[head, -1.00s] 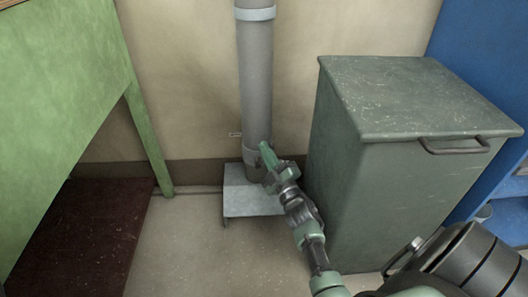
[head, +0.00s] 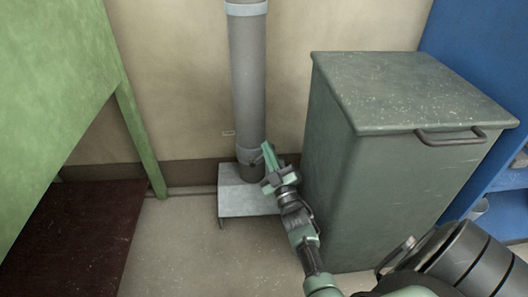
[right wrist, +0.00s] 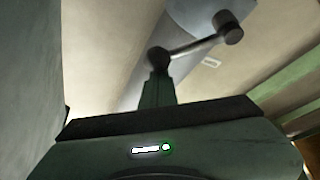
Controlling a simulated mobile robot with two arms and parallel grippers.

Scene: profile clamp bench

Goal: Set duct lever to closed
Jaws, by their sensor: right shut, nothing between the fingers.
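The duct is a grey vertical pipe (head: 248,90) against the wall, with its foot at a pale metal plinth (head: 236,201). Its dark lever (head: 250,156) shows small low on the pipe in the head view, partly hidden by my gripper. In the right wrist view the lever (right wrist: 195,46) is a dark rod with a rounded end and a thicker cylindrical end. My right gripper (head: 267,150) is shut and empty at the pipe's lower right side. Its fingers (right wrist: 157,88) reach the rounded end; I cannot tell whether they touch. My left gripper is not in view.
A grey-green cabinet (head: 400,190) with a bar handle stands close right of my right gripper. A green panel with a leg (head: 140,140) is at the left, over a dark red mat (head: 75,235). Bare floor (head: 195,260) lies in front of the plinth.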

